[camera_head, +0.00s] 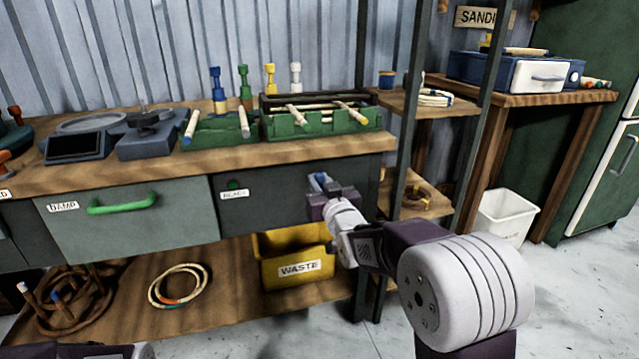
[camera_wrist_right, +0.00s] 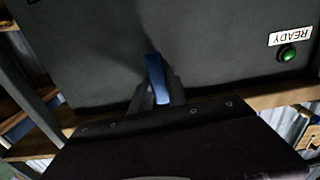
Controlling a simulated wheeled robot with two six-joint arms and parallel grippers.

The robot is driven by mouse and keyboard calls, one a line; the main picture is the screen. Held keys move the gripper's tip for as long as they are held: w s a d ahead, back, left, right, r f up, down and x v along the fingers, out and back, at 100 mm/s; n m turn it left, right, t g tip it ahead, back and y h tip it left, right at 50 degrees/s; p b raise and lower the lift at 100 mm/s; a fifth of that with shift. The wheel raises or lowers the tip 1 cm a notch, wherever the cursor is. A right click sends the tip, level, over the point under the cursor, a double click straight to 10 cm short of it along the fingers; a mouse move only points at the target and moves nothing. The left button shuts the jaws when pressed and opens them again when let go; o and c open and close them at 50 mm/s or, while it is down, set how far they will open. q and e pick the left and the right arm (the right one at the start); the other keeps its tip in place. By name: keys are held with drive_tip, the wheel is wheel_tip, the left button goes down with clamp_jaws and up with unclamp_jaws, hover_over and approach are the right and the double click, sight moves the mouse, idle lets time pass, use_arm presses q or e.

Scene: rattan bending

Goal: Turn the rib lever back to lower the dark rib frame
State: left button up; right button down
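The rib lever (camera_head: 319,181) is a small blue handle on the dark front panel under the bench top. It also shows in the right wrist view (camera_wrist_right: 156,78). My right gripper (camera_head: 321,186) is at the lever, with its two grey fingers close against either side of it. The dark rib frame (camera_head: 310,98) appears as a dark bar along the back of the right green tray (camera_head: 300,128); the frame's exact height is hard to tell. Only a bit of my left arm shows at the bottom left; its gripper is outside the view.
The DAMP drawer (camera_head: 130,220) is left of the panel. A yellow WASTE bin (camera_head: 292,270) stands below. A dark shelf post (camera_head: 375,240) rises close to my right forearm.

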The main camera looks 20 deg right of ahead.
drive_tip(key=shift+n, duration=0.3)
drive_tip(key=n, duration=0.3)
drive_tip(key=shift+a+f+n, duration=0.1)
drive_tip(key=shift+a+n, duration=0.1)
drive_tip(key=shift+n, duration=0.2)
drive_tip(key=n, duration=0.4)
drive_tip(key=shift+a+f+n+b, duration=0.1)
drive_tip(key=shift+a+n+b, duration=0.1)
drive_tip(key=shift+n+b, duration=0.15)
drive_tip(key=n, duration=0.4)
drive_tip(key=shift+a+f, duration=0.1)
drive_tip(key=shift+f, duration=0.1)
drive_tip(key=n, duration=0.4)
drive_tip(key=shift+f, duration=0.2)
drive_tip(key=shift+n, duration=0.45)
drive_tip(key=c, duration=1.3)
unclamp_jaws()
